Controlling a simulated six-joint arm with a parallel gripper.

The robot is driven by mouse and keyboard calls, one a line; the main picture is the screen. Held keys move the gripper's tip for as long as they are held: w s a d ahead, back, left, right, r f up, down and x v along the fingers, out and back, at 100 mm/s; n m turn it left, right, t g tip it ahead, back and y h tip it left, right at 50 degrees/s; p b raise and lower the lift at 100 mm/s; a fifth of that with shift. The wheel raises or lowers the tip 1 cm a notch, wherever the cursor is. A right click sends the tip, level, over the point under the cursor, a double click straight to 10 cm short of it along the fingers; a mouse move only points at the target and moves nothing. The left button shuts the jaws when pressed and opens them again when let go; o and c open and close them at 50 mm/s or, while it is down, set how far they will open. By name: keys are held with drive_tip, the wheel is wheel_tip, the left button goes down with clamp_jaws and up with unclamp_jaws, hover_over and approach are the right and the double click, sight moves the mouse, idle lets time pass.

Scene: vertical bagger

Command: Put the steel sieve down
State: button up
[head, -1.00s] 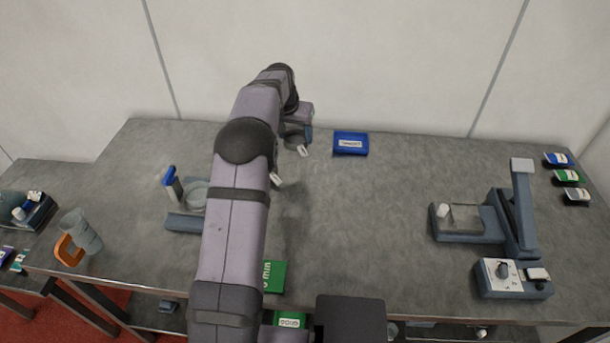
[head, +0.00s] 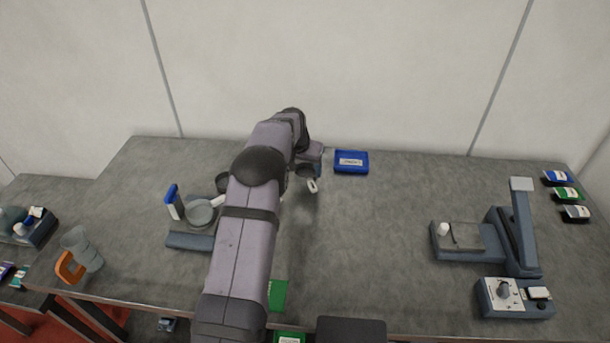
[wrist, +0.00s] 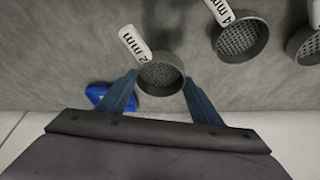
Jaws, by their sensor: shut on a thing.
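The steel sieve (wrist: 160,72), a round mesh cup with a white "2 mm" handle tag (wrist: 134,44), sits between the two blue fingers of my gripper (wrist: 160,82), which are shut on its sides. In the head view the sieve (head: 305,171) is at the far end of my arm, just left of the blue box (head: 351,162), with its white tag pointing toward the front. I cannot tell whether its underside touches the table (head: 400,200).
Other sieves stand on the table, one tagged "4 mm" (wrist: 240,40) and one at the right edge (wrist: 303,46) of the wrist view. A grey device (head: 512,298) stands right. The table's middle is clear.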

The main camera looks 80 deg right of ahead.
sight(305, 176)
drive_tip(key=shift+f+p, duration=0.65)
drive_tip(key=shift+f, duration=1.15)
drive_tip(key=shift+f, duration=0.2)
drive_tip(key=o, duration=1.2)
drive_tip(key=shift+r, duration=0.15)
drive_tip(key=shift+r, duration=0.15)
drive_tip(key=b+v, duration=0.3)
drive_tip(key=v, duration=0.9)
